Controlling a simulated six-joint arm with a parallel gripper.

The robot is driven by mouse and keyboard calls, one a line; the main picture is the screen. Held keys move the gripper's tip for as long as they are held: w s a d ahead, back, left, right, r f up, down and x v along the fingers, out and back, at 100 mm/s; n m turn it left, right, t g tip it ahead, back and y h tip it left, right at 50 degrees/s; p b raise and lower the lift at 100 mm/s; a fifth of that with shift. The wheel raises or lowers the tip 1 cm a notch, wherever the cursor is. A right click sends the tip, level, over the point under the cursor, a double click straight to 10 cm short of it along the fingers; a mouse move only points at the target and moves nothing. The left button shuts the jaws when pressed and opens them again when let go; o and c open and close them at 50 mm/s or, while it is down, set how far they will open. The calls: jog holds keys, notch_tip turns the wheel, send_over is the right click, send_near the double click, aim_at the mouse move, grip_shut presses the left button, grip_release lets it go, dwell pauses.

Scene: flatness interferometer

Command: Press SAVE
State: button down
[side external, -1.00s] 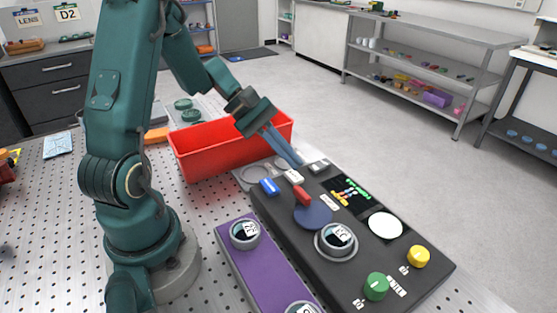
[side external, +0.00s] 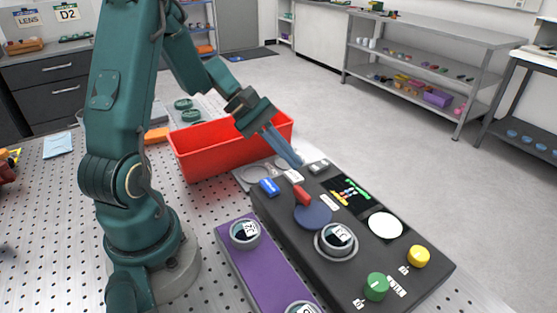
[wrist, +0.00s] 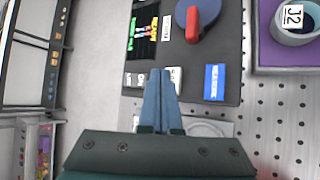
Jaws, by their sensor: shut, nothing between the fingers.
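A black control panel (side external: 372,268) carries a row of keys along its far left end: a blue key (side external: 269,187), a white key (side external: 293,176) and another pale key (side external: 319,166). Their lettering is too small to read surely, so I cannot tell which is SAVE. My gripper (side external: 296,162) is shut and empty, its fingers pointing down near the two pale keys. In the wrist view, the fingertips (wrist: 161,73) lie between the left pale key (wrist: 134,80) and the middle white key (wrist: 175,76), partly overlapping the latter. The blue key (wrist: 215,82) is to their right. Contact cannot be told.
A red lever (side external: 302,195) on a blue disc, a small screen (side external: 349,191), a round mount, a white disc (side external: 385,225) and green and yellow knobs share the panel. A red bin (side external: 205,150) stands behind, a purple block (side external: 262,265) in front.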

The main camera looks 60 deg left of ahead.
aim_at(289, 173)
jog(key=shift+f, duration=0.15)
jog(key=shift+f, duration=0.3)
jog(key=shift+f, duration=0.45)
dwell(0.7)
jog(key=shift+r, duration=0.9)
jog(key=shift+r, duration=2.5)
